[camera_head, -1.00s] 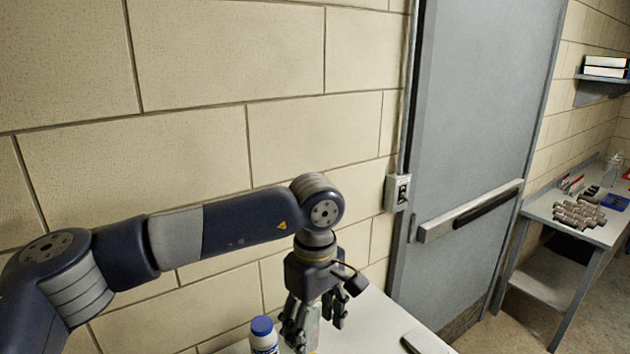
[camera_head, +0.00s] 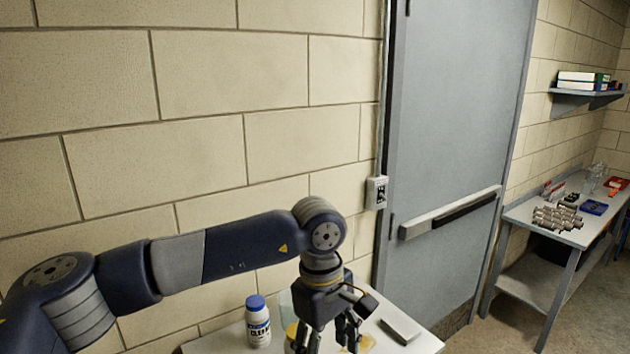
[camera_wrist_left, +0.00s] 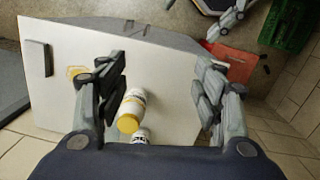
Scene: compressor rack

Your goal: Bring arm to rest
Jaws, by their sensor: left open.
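My left arm comes in from the left in the head view. Its gripper (camera_head: 332,338) points down over the white table (camera_head: 225,340), with the fingertips cut off at the bottom edge. In the left wrist view my left gripper (camera_wrist_left: 158,88) is open, its fingers wide apart. A white bottle with a yellow cap (camera_wrist_left: 131,110) shows between the fingers, apparently beyond them and not gripped. Jointed grey fingers at the top right, apparently my right gripper (camera_wrist_left: 230,20), show in the wrist view. Their opening is unclear.
A white bottle with a blue cap (camera_head: 258,322) stands left of the gripper. A pale flat block (camera_head: 400,329) and a yellow patch (camera_head: 358,343) are on the table. A red tray (camera_wrist_left: 238,62) and green crate (camera_wrist_left: 290,25) lie beyond. A grey door (camera_head: 455,130) stands behind.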

